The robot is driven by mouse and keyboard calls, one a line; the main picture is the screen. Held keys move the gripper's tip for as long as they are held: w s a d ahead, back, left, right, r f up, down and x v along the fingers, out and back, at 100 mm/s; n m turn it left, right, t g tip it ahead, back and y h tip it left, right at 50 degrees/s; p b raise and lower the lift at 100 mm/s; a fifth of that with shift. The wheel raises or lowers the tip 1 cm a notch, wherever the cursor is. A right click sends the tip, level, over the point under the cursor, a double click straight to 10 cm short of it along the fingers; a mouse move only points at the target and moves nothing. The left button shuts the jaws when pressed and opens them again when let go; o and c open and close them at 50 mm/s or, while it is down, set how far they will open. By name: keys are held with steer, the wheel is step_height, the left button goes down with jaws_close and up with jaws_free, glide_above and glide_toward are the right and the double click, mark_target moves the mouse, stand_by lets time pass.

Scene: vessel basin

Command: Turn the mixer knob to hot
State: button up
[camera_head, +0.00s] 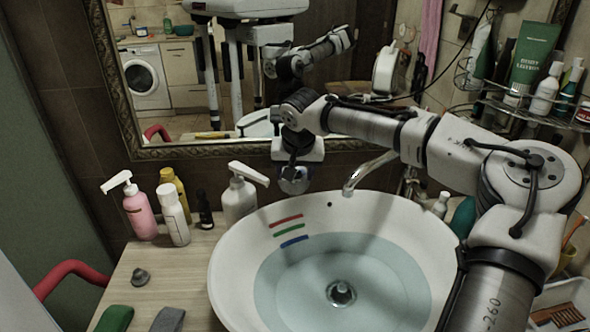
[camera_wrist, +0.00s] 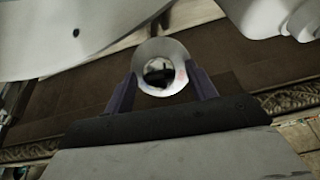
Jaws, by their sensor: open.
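The mixer knob (camera_wrist: 160,53) is a round, shiny metal piece with a dark centre and a small reddish mark on its right side in the wrist view. In the head view the knob (camera_head: 294,183) shows below my gripper (camera_head: 291,166), behind the basin's back rim, partly covered. In the wrist view the fingers of my gripper (camera_wrist: 163,82) are open, one on each side of the knob. I cannot tell whether they touch it. The metal spout (camera_head: 367,170) reaches over the basin to the right of the knob.
The white basin (camera_head: 232,262) holds water and has red, green and blue stripes. Several bottles, including a pink pump bottle (camera_head: 139,211) and a white pump bottle (camera_head: 240,196), stand on the left counter. A framed mirror (camera_head: 187,95) is behind. A wire shelf (camera_head: 520,112) is at right.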

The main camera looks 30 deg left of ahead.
steer(key=shift+f, duration=0.2)
steer(key=c, duration=1)
steer(key=shift+a+n+p, duration=0.15)
steer(key=shift+n+p, duration=0.4)
steer(key=shift+n, duration=0.15)
steer(key=shift+s+n+t+h+p, duration=0.1)
steer(key=shift+n+t+h+p, duration=0.45)
steer(key=shift+n, duration=0.85)
steer(key=n+t, duration=0.1)
steer(key=n, duration=0.3)
steer(key=shift+f+h, duration=0.1)
steer(key=shift+h, duration=0.15)
